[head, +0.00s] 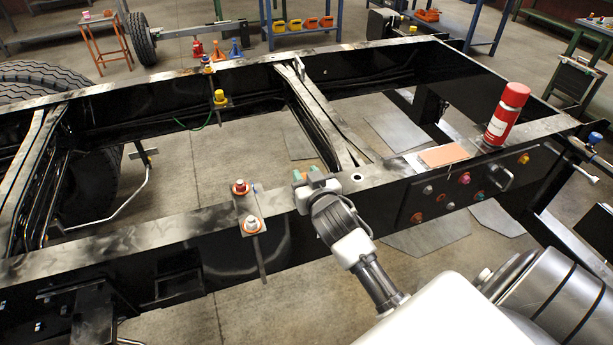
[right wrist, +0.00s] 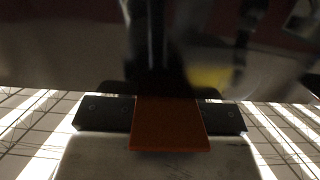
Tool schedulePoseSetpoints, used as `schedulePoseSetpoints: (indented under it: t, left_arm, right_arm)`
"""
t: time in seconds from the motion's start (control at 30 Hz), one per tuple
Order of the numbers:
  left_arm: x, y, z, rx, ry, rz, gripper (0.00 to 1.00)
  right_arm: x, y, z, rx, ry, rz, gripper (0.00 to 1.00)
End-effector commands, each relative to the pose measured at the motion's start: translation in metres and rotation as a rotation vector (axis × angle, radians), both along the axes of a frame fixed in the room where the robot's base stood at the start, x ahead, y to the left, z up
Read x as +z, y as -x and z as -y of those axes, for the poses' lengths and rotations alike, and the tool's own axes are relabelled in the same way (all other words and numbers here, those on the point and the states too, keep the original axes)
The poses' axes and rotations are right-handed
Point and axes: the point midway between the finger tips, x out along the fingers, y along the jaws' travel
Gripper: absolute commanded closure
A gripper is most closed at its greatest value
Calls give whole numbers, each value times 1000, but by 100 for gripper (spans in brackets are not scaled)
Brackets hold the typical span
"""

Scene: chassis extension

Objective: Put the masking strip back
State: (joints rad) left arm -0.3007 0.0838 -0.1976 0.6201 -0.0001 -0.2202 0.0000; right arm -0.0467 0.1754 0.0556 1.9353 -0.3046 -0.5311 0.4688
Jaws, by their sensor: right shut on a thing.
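My right gripper (head: 312,182) is at the near rail of the black chassis frame, close to the rail's top edge. In the right wrist view its dark fingers (right wrist: 168,115) are shut on a flat orange strip (right wrist: 170,128), which I take to be the masking strip. In the head view only a small orange bit shows by the fingertips; the rest is hidden. Whether the strip touches the rail, I cannot tell. My left gripper is not in view.
On the near rail (head: 130,238), a flat salmon-coloured piece (head: 444,155) and a red spray can (head: 507,113) are right of my gripper. Knobs (head: 464,178) line the rail's side.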

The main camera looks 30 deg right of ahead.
Motion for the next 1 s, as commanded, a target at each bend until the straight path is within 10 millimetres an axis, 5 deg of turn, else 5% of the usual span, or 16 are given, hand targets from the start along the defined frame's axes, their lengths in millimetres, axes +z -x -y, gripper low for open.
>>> schedulePoseSetpoints:
  t: [0.37,0.4,0.57,0.87,1.0]
  left_arm:
    - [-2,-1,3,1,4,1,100]
    - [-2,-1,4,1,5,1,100]
    - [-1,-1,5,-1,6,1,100]
    - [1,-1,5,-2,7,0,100]
    - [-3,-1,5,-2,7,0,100]
  right_arm:
    - [-5,0,0,0,0,1,90]
    - [-5,0,0,0,0,1,65]
    - [-4,0,0,0,0,1,42]
    - [-1,0,0,0,0,2,42]
    - [-1,15,-3,1,-1,0,42]
